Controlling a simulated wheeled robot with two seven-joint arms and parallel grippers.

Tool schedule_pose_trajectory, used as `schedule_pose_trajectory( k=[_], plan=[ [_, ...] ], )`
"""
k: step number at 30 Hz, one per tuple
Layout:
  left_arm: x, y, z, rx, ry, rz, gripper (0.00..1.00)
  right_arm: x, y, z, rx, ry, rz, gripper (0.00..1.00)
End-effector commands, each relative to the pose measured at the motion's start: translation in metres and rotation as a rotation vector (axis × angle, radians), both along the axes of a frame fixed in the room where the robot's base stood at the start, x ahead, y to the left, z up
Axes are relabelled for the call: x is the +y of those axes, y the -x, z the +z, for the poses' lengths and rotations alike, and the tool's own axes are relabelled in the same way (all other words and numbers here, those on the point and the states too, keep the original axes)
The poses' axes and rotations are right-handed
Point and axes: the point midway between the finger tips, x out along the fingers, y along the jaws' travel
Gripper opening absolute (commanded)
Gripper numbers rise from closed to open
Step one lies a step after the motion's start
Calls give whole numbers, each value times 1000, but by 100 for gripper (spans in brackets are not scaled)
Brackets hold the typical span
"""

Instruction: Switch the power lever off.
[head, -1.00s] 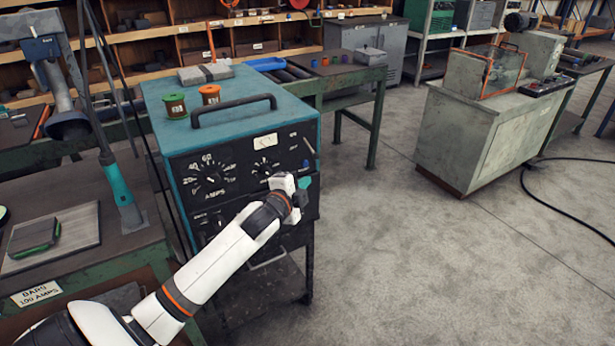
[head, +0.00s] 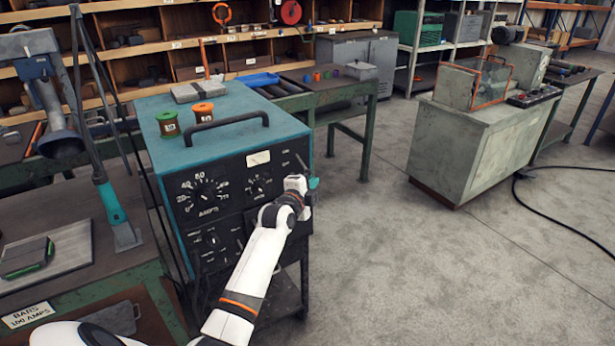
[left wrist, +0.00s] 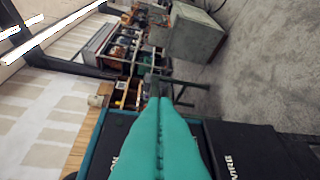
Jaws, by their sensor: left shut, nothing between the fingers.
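The power lever looks to be the short thin metal handle (head: 302,161) on the upper right of the black front panel of a teal power unit (head: 232,105). It slants down to the right. My left gripper (head: 313,183) is at the panel's right edge, just below and to the right of this handle. Whether it touches the handle cannot be told. In the left wrist view its teal fingers (left wrist: 158,110) are pressed together with nothing between them, beside the dark panel. The lever cannot be made out there. My right gripper is not in view.
A bench with bars (head: 60,255) is at left. A grey-green cabinet (head: 470,140) stands at right. The floor between is clear.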

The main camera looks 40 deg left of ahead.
Motion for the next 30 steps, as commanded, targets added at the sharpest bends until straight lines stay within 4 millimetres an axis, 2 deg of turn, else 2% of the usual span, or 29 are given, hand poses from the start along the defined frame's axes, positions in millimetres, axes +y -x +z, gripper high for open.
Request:
schedule_pose_trajectory(
  k=[2, 10, 23, 26, 30],
  plan=[
    [6, -11, -1, 2, 0, 2, 0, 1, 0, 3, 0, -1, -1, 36],
    [30, -26, -9, 0, -1, 0, 0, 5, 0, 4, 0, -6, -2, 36],
    [33, -28, -11, 0, -1, 0, 0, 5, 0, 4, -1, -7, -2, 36],
    [35, -29, -15, -3, -11, 0, 0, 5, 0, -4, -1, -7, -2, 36],
    [39, -31, -23, -19, -49, 1, 0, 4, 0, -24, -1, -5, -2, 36]
  ],
)
